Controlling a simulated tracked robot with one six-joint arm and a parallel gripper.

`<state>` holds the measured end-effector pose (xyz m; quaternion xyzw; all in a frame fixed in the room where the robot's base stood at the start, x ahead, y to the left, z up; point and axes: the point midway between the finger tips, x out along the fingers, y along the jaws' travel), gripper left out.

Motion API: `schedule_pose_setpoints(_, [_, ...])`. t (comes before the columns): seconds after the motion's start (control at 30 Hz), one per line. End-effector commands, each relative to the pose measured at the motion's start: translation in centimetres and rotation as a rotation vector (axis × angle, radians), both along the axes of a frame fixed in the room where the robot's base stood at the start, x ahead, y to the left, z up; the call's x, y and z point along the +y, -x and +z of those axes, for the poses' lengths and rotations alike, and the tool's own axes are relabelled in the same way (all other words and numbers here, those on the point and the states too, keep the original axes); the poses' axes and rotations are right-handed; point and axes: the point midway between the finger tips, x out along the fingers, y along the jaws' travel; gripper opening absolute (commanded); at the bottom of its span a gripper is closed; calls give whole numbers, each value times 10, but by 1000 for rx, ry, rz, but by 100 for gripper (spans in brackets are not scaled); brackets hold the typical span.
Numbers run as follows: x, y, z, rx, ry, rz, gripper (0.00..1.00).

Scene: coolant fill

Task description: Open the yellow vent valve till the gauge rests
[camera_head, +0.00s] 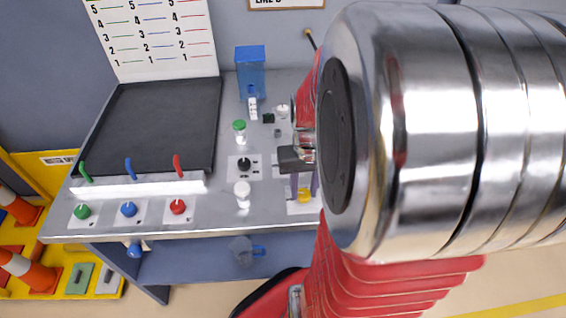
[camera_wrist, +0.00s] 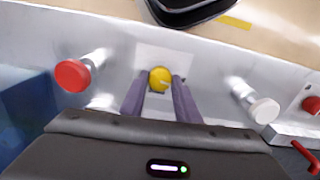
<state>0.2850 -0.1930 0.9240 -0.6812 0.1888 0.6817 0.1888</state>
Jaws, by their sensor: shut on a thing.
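The yellow vent valve knob (camera_wrist: 159,78) sits on a pale square plate on the metal bench and shows between my fingertips in the wrist view. In the head view the yellow knob (camera_head: 304,195) is near the bench's front edge, partly covered by my gripper (camera_head: 303,184). My gripper (camera_wrist: 160,88) has its two purple fingers either side of the knob, shut on it. A short pale line marks the knob's face. I cannot make out the gauge in either view; my arm covers the right of the bench.
A red-capped stub (camera_wrist: 74,75) and a white-capped stub (camera_wrist: 264,109) stand either side of the valve. Green (camera_head: 82,211), blue (camera_head: 128,209) and red (camera_head: 178,207) knobs line the front left. A blue container (camera_head: 251,72) stands at the back, beside a dark panel (camera_head: 150,120).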

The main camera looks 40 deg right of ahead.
Motion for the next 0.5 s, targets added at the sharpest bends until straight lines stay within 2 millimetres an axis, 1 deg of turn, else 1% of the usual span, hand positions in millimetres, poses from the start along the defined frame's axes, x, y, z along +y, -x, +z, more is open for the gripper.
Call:
schedule_pose_setpoints(0.03, [0, 0, 1, -1, 1, 0, 7])
schedule_pose_setpoints(0.07, [0, 0, 1, -1, 1, 1, 31])
schedule_pose_setpoints(0.1, [0, 0, 1, -1, 1, 1, 34])
schedule_pose_setpoints(0.3, [0, 0, 0, -1, 1, 1, 48])
schedule_pose_setpoints(0.5, [0, 0, 0, -1, 1, 1, 48])
